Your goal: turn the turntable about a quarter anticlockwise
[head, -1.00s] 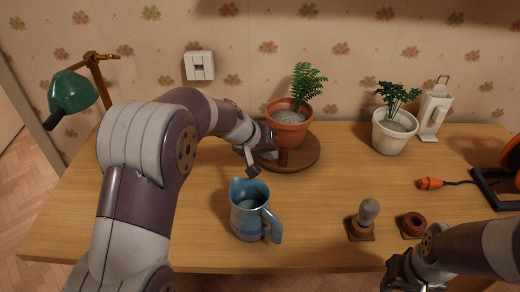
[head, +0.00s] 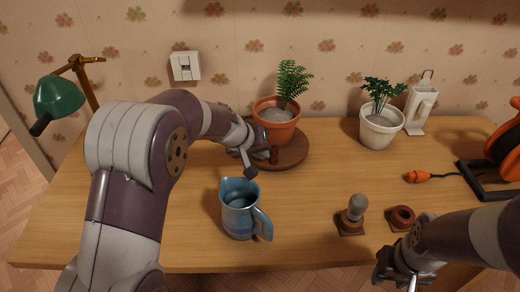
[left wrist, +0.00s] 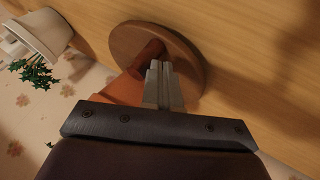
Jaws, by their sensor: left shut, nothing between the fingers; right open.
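The turntable (head: 294,155) is a round dark brown wooden disc at the back of the desk. A terracotta pot with a fern (head: 278,122) stands on it. A reddish-brown peg (left wrist: 151,53) rises from the disc in the left wrist view. My left gripper (head: 264,150) is shut and empty, low at the left front of the turntable. In the left wrist view its closed fingers (left wrist: 160,72) are right beside the peg and overlap the disc; I cannot tell whether they touch the peg. My right gripper (head: 396,272) is open and empty at the desk's front right edge.
A blue jug (head: 240,210) stands in front of my left gripper. A white potted plant (head: 380,128), a white dispenser (head: 419,110), a grey-knobbed stamp (head: 354,214), a brown ring (head: 402,218) and an orange reel (head: 505,140) stand to the right.

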